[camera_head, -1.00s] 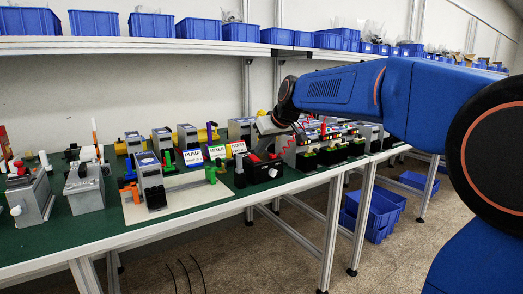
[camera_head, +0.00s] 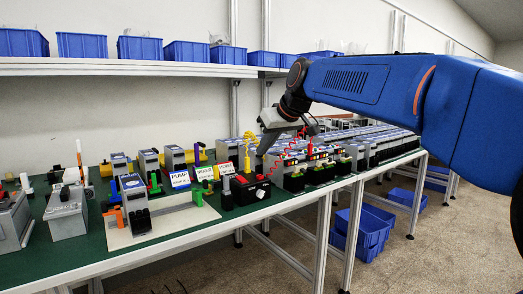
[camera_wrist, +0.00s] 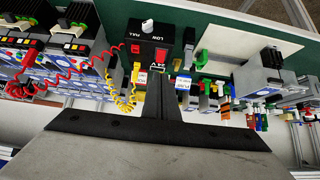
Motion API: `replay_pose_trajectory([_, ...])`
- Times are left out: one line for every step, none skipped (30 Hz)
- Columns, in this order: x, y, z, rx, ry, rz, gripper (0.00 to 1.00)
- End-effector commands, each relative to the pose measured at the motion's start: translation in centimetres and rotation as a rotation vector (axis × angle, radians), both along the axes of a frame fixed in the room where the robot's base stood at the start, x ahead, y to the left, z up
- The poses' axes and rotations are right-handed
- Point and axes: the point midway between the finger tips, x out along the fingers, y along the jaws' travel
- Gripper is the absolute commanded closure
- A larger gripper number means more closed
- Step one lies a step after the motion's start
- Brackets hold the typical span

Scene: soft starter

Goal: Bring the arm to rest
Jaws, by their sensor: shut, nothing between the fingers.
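My gripper (camera_wrist: 158,80) is shut and empty. In the head view my gripper (camera_head: 262,146) hangs at the end of my blue arm (camera_head: 375,90), above and behind the same black box (camera_head: 252,191). A gap appears to show between them. A red coiled lead (camera_wrist: 65,76) and a yellow coiled lead (camera_wrist: 124,95) show beside the fingers in the wrist view; whether they touch is unclear.
The green bench (camera_head: 75,262) carries a pale board (camera_head: 170,227) with a grey-and-black device (camera_head: 134,203), and placards marked PUMP (camera_head: 180,179) and MIXER. Many grey units stand at the right. Blue bins line the shelf (camera_head: 130,67) above; another bin (camera_head: 365,233) is below.

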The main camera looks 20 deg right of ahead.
Motion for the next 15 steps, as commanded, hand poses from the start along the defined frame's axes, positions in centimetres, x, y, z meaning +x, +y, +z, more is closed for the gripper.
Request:
replay_pose_trajectory([0.0,0.0,0.0,0.000,0.000,0.000,1.00])
replay_pose_trajectory([0.0,0.0,0.0,0.000,0.000,0.000,1.00])
replay_pose_trajectory([0.0,0.0,0.0,0.000,0.000,0.000,1.00])
replay_pose_trajectory([0.0,0.0,0.0,0.000,0.000,0.000,1.00])
replay_pose_trajectory([0.0,0.0,0.0,0.000,0.000,0.000,1.00])
replay_pose_trajectory([0.0,0.0,0.0,0.000,0.000,0.000,1.00])
replay_pose_trajectory([0.0,0.0,0.0,0.000,0.000,0.000,1.00])
replay_pose_trajectory([0.0,0.0,0.0,0.000,0.000,0.000,1.00])
replay_pose_trajectory([0.0,0.0,0.0,0.000,0.000,0.000,1.00])
replay_pose_trajectory([0.0,0.0,0.0,0.000,0.000,0.000,1.00])
replay_pose_trajectory([0.0,0.0,0.0,0.000,0.001,0.000,1.00])
replay_pose_trajectory([-0.2,0.0,-0.1,-0.001,0.002,-0.001,1.00])
replay_pose_trajectory([-0.4,0.0,-0.3,-0.001,0.004,-0.004,1.00])
replay_pose_trajectory([-0.8,0.0,-0.6,-0.001,0.008,-0.006,1.00])
replay_pose_trajectory([-1.5,-0.1,-1.1,-0.002,0.015,-0.011,1.00])
